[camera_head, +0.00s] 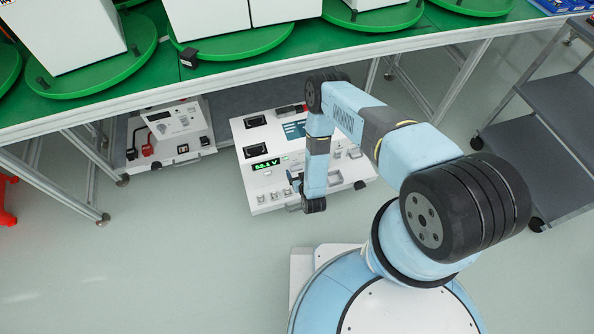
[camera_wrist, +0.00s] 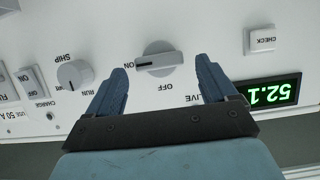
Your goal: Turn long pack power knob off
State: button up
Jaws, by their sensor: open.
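The pack in front of my arm is a long white box (camera_head: 262,205) on the floor, with a green display (camera_head: 266,164) on its panel. In the wrist view, where the lettering is upside down, a round grey knob (camera_wrist: 158,58) has ON and OFF marks. Its dark pointer line lies toward ON, at the left; OFF is below it. My gripper (camera_wrist: 161,67) is open, its two blue fingers on either side of the knob with gaps showing. I cannot tell the remaining depth to the panel. In the head view my arm hides part of the box.
In the wrist view a SHIP/RUN knob (camera_wrist: 75,74) sits left, a CHECK button (camera_wrist: 260,39) and a 52.1 display (camera_wrist: 270,92) right. A smaller white unit (camera_head: 170,130) stands left of the pack. The green table (camera_head: 185,75) overhangs behind; a grey cart (camera_head: 515,165) stands right.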

jog(key=shift+x, duration=0.85)
jog(key=c, duration=1.1)
